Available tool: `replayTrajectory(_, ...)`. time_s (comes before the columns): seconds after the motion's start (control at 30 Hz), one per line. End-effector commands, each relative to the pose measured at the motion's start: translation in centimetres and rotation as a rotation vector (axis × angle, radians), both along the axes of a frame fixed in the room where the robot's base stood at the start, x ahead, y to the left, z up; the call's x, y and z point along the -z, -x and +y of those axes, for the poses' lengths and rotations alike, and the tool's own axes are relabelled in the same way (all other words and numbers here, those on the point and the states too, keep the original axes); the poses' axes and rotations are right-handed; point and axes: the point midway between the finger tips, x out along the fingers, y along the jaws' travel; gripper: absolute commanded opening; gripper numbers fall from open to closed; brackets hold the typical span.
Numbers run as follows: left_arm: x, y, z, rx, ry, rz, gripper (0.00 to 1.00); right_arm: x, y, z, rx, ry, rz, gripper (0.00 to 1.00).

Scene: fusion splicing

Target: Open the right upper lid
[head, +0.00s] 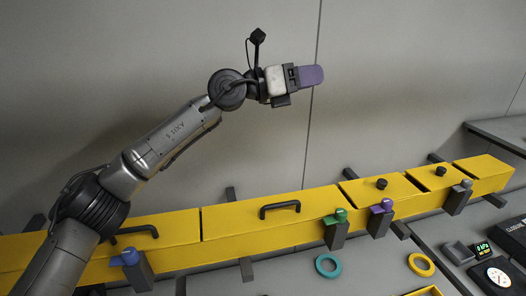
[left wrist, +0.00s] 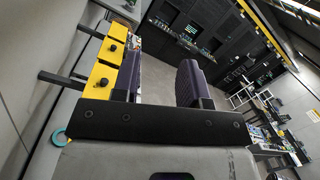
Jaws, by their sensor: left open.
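A long yellow housing (head: 225,251) runs across the head view, its lids all lying shut. Two long lids carry black bar handles: the left one (head: 180,226) and the right one (head: 245,213). Further right are two short lids with black knobs, one (head: 365,190) and another (head: 425,178); I cannot tell which lid the task means. My left gripper (head: 313,76) is raised above and behind the housing, apart from it and empty. In the left wrist view its two dark purple fingers (left wrist: 160,78) stand apart. My right gripper is not seen.
Blue (head: 130,258), green (head: 336,217), purple (head: 381,206) and grey clips stand along the housing's front. A teal ring (head: 328,265), a yellow ring (head: 421,264) and a gauge (head: 497,275) lie in front. A bare grey wall (head: 420,70) is behind; space above the lids is free.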

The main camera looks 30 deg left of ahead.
Motion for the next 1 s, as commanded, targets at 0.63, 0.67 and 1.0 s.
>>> replayTrajectory(0.63, 17.1, 5.1, 8.1, 0.257, -1.014, 0.615, 0.40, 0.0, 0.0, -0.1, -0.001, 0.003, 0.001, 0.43)
replayTrajectory(0.67, 17.2, 5.4, 8.2, 0.269, -1.028, 0.627, 0.40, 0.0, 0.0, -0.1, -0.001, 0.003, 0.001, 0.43)
replayTrajectory(1.0, 19.6, 6.1, 7.8, 0.318, -1.080, 0.657, 0.40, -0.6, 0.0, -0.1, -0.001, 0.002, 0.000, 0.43)
